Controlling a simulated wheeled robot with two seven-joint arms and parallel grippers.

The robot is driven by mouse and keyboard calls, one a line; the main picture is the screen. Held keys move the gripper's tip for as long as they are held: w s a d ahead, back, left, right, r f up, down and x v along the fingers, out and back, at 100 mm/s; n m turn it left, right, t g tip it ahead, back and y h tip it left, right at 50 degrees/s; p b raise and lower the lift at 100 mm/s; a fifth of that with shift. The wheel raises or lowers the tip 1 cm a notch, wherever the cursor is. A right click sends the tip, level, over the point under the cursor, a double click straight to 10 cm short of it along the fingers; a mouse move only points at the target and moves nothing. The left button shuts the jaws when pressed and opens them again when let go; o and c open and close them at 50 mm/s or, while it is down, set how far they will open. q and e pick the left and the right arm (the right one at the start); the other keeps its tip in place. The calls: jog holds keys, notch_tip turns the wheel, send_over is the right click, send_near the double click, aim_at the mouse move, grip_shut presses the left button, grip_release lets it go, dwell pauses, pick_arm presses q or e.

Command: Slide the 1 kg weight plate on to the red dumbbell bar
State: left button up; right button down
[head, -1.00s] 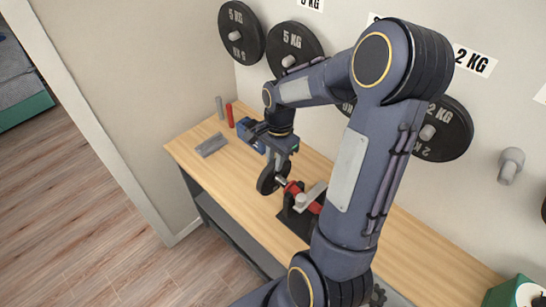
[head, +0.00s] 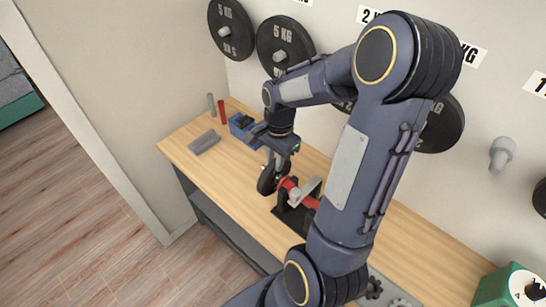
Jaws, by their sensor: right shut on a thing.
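My right gripper (head: 274,166) points down over the bench and is shut on a small dark weight plate (head: 266,181), which it holds on edge. The red dumbbell bar (head: 310,202) lies in a black stand (head: 290,219), just right of the plate. The plate's face is up against the near end of the bar, whose bare tip no longer shows. I cannot tell how far the bar passes into the plate's hole. My left gripper is out of view.
The wooden bench (head: 222,180) has bare room left of the plate. Large black plates (head: 285,45) hang on the wall. A green-and-white device (head: 508,289) sits at lower right.

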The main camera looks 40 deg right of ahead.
jog(key=shift+s, duration=0.95)
jog(key=c, duration=1.2)
grip_release()
notch_tip(320, 180, up, 8)
jog(key=shift+d, duration=0.45)
jog(key=shift+f, duration=0.15)
